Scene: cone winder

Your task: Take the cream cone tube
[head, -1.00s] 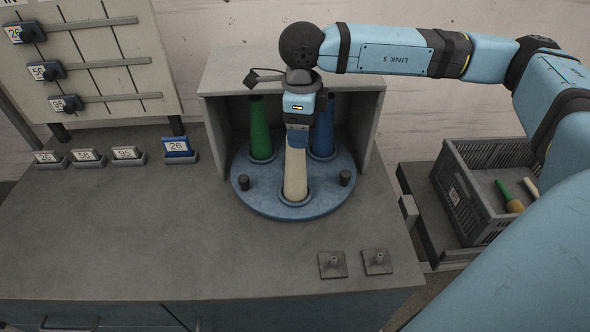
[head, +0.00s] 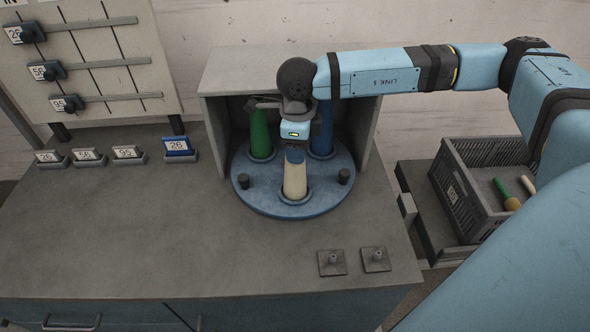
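The cream cone tube (head: 295,181) stands upright at the front of the round blue turntable (head: 250,200). My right gripper (head: 294,154) points down at its upper end, and a blue finger covers the tube's top in the head view. The other finger is hidden, so I cannot tell whether the gripper is closed on the tube. A green cone tube (head: 260,138) stands behind on the left and a blue one (head: 322,135) behind on the right, partly covered by my wrist. My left gripper is not in view.
A grey housing (head: 361,125) encloses the turntable's back and sides. Two short dark posts (head: 242,181) flank the cream tube. Two pegged plates (head: 332,262) lie front right. A grey crate (head: 466,205) with several tubes stands right. Number cards (head: 128,153) stand left; the front left tabletop is clear.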

